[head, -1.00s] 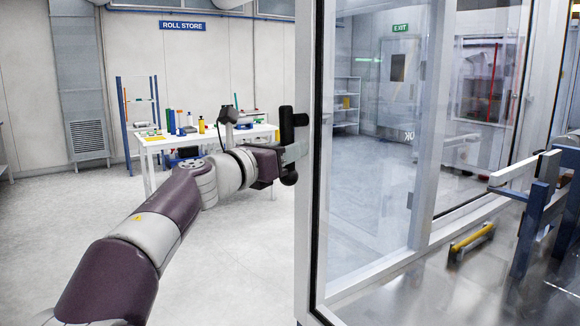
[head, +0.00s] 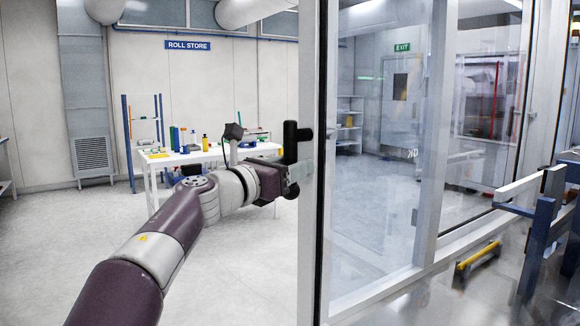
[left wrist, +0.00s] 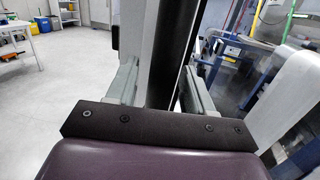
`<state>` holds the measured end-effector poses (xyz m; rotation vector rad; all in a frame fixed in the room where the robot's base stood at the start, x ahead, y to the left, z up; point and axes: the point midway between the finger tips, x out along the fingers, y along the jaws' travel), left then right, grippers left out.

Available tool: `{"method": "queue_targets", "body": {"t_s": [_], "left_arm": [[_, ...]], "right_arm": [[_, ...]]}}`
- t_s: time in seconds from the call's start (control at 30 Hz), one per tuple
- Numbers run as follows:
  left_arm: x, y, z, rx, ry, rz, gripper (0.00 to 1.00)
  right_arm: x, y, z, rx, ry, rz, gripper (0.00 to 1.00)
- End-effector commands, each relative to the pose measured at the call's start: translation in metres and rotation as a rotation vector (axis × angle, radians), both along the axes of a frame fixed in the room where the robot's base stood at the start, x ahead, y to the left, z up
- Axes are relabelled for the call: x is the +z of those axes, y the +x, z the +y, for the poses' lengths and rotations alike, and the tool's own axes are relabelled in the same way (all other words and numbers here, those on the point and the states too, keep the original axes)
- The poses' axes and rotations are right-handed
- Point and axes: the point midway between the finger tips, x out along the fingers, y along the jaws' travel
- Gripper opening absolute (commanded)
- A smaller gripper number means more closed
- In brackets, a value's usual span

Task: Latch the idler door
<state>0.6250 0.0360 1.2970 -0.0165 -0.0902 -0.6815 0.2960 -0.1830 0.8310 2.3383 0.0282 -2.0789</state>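The idler door is a tall glazed panel with a light grey frame post (head: 311,240) in the middle of the head view. A black upright handle (head: 290,138) stands at the post's left side. My left gripper (head: 300,171) is at the handle's lower part and hides some of it. In the left wrist view, the fingers of this gripper (left wrist: 160,92) stand apart on either side of a black upright bar (left wrist: 168,60), with a grey post behind it. I see no clear grip on the bar. The latch itself is not clearly visible. My right gripper is out of view.
Behind my left arm stands a white table (head: 200,155) with bottles and small items. A blue-grey frame (head: 540,235) and a yellow bar (head: 478,256) sit inside the enclosure at right. The floor (head: 230,270) beside the door is clear.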

Motion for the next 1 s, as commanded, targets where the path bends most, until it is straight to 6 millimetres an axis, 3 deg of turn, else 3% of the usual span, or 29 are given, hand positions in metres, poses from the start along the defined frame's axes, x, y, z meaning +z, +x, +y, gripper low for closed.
{"method": "queue_targets", "body": {"t_s": [0.27,0.7,1.0], "left_arm": [[-0.002,-0.014,0.011,0.002,-0.002,-0.004,0.52],[-0.011,-0.086,0.071,0.003,0.000,-0.001,0.52],[-0.011,-0.098,0.080,0.000,0.000,0.000,0.52]], "right_arm": [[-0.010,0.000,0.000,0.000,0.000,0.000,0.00],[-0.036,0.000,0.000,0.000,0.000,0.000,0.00],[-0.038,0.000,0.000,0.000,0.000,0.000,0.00]]}}
